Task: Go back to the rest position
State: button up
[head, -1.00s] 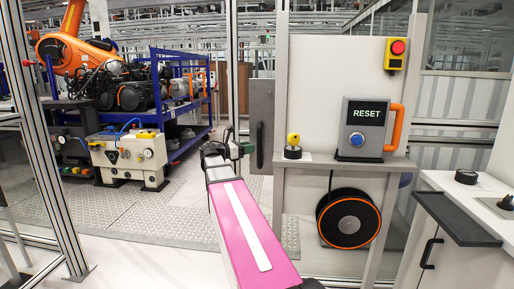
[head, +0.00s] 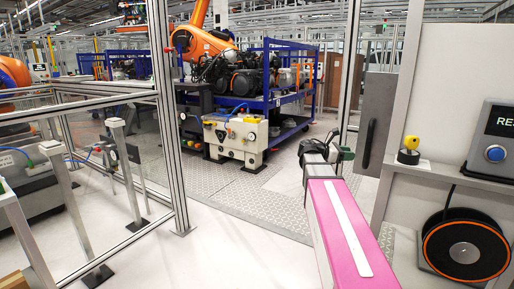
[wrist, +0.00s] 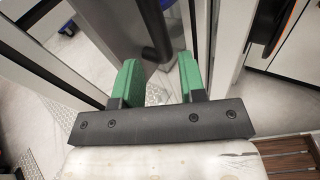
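My gripper (head: 341,157) is at the end of my pink and white arm, right of centre in the head view. In the wrist view its two green fingers (wrist: 160,78) stand apart with nothing between them. Behind the fingers there is a grey panel with a dark handle, and pale floor to the left. In the head view the fingers are small and partly hidden by the dark wrist.
A grey door panel (head: 376,122) stands just right of my gripper. A RESET box (head: 496,140), a yellow knob (head: 410,144) and a dark reel (head: 466,246) are at the right. A metal-framed fence (head: 172,110) stands left. Floor between is clear.

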jog(key=s+a+f+m+y, duration=0.2)
jog(key=f, duration=0.5)
jog(key=s+a+f+m+y, duration=0.1)
jog(key=a+f+m+y, duration=0.15)
jog(key=f, duration=0.45)
jog(key=s+a+f+m+y, duration=0.6)
jog(key=a+f, duration=0.4)
jog(key=f, duration=0.1)
jog(key=s+a+f+m+y, duration=0.6)
jog(key=a+f, duration=0.4)
jog(key=f, duration=0.1)
jog(key=shift+s, duration=0.25)
